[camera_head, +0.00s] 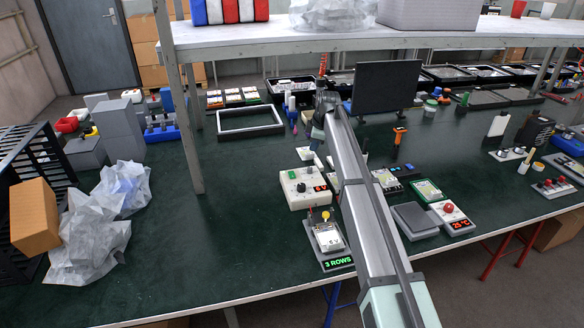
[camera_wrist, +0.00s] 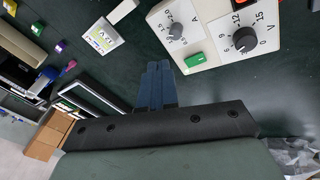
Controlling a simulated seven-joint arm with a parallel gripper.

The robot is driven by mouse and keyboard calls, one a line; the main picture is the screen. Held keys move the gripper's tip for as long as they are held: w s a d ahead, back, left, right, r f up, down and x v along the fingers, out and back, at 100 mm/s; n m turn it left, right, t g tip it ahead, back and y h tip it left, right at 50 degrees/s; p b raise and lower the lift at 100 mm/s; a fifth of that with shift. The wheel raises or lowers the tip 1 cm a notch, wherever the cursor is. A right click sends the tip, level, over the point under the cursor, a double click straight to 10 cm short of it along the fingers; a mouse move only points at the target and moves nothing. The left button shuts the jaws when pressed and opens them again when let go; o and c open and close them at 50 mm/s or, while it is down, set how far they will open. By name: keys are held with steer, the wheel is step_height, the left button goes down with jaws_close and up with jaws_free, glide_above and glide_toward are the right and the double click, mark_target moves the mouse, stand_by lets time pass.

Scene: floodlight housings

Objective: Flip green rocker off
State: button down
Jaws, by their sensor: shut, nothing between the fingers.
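The green rocker (camera_wrist: 194,61) sits on the front panel of a white power supply box (camera_wrist: 205,22), near its edge, by a small knob marked A (camera_wrist: 176,30) and a larger black knob marked V (camera_wrist: 244,40). Which way the rocker is tipped I cannot tell. In the head view the white box (camera_head: 296,201) stands on the green bench, with a lit red display. My gripper (camera_wrist: 158,70) is shut and empty; its dark blue fingertips show to the left of the rocker, apart from it in the picture. My arm covers part of the bench in the head view.
A scale-like device with a "3 ROWS" display (camera_head: 338,262) stands in front of the box. A grey scale (camera_head: 414,219) and a device with a red button (camera_head: 449,208) are to the right. The bench left of the box is clear, up to a shelf post (camera_head: 193,130).

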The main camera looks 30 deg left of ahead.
mark_target(292, 173)
steer(key=s+a+r+n+g+h, duration=0.1)
steer(key=s+a+r+n+h, duration=0.1)
steer(key=s+a+r+n, duration=0.3)
steer(key=f, duration=0.5)
steer(key=a+f, duration=0.1)
steer(key=f, duration=0.8)
steer(key=shift+w+a+f, duration=0.15)
steer(key=shift+a+f, duration=0.15)
steer(key=shift+a, duration=0.05)
